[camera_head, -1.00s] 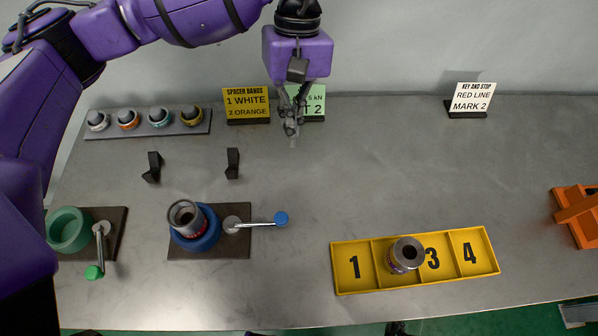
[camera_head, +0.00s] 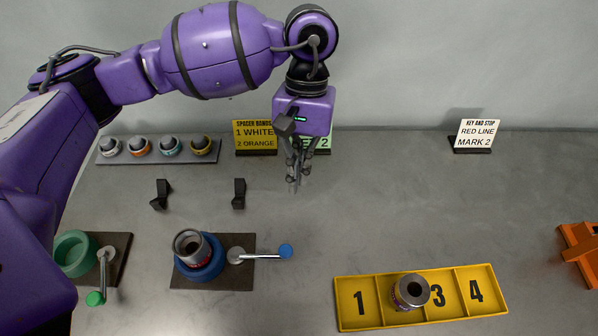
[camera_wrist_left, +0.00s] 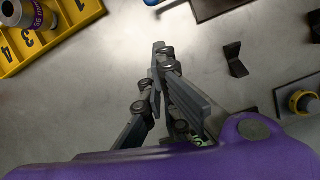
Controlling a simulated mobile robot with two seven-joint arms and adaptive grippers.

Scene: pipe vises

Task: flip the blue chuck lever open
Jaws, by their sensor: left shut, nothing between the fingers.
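The blue chuck (camera_head: 205,268) stands on a dark base plate at the front left, with a grey metal pipe piece (camera_head: 190,246) sitting in it. Its lever (camera_head: 262,256) is a silver bar with a blue knob (camera_head: 286,251) that points to the right from a round grey pivot. My left gripper (camera_head: 294,186) is in the air behind and above the knob, apart from it, pointing down with its fingers shut and empty. The fingers (camera_wrist_left: 161,62) also show shut in the left wrist view. My right gripper is not in view.
A green chuck (camera_head: 76,254) with a green-knobbed lever (camera_head: 97,297) stands at the left. A yellow numbered tray (camera_head: 360,302) holds another pipe piece (camera_head: 411,291) in front. Two black brackets (camera_head: 161,195) (camera_head: 239,194) stand behind the chuck. Signs and a rack of banded parts (camera_head: 160,155) line the back.

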